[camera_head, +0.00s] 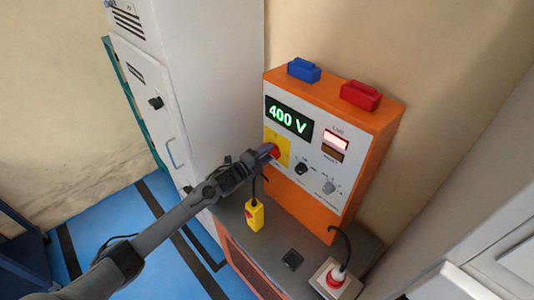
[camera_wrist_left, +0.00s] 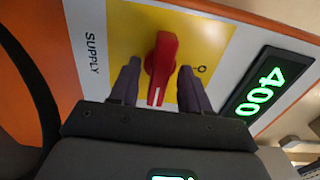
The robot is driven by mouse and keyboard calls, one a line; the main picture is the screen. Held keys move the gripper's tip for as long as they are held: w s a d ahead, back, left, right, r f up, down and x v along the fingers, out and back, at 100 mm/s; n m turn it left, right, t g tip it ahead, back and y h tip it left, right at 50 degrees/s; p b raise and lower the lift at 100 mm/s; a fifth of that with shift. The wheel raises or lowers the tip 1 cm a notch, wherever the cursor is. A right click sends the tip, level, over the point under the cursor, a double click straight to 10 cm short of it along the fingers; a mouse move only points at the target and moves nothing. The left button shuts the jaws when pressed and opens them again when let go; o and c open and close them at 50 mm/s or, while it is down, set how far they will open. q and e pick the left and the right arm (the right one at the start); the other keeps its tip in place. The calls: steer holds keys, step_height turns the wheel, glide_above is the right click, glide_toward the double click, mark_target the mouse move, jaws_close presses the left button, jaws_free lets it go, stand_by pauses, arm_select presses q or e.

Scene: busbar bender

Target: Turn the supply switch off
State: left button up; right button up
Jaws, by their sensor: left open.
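The supply switch is a red knob (camera_wrist_left: 161,58) on a yellow plate (camera_wrist_left: 112,28), beside the word SUPPLY in the left wrist view. Its white line points down in that view, not at the "O" mark on the right. In the head view the red knob (camera_head: 274,152) is partly hidden by my gripper, and the yellow plate (camera_head: 283,140) shows beside it. My left gripper (camera_head: 264,154) is at the switch. In the left wrist view its open fingers (camera_wrist_left: 158,72) stand on either side of the knob, with gaps visible. My right gripper is not in view.
The orange unit (camera_head: 378,125) has a display (camera_head: 288,115) reading 400 V and a lit lamp (camera_head: 337,140). A black knob (camera_head: 301,169) is right of the switch. A white cabinet (camera_head: 215,70) stands left.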

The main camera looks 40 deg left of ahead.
arm_select(q)
steer(key=shift+w, duration=0.1)
jaws_close()
stand_by(0.3)
steer(key=shift+n, duration=0.3)
steer(key=n+p, duration=0.3)
steer(key=n, duration=1.4)
steer(key=shift+f, duration=0.15)
steer(key=shift+n, duration=0.3)
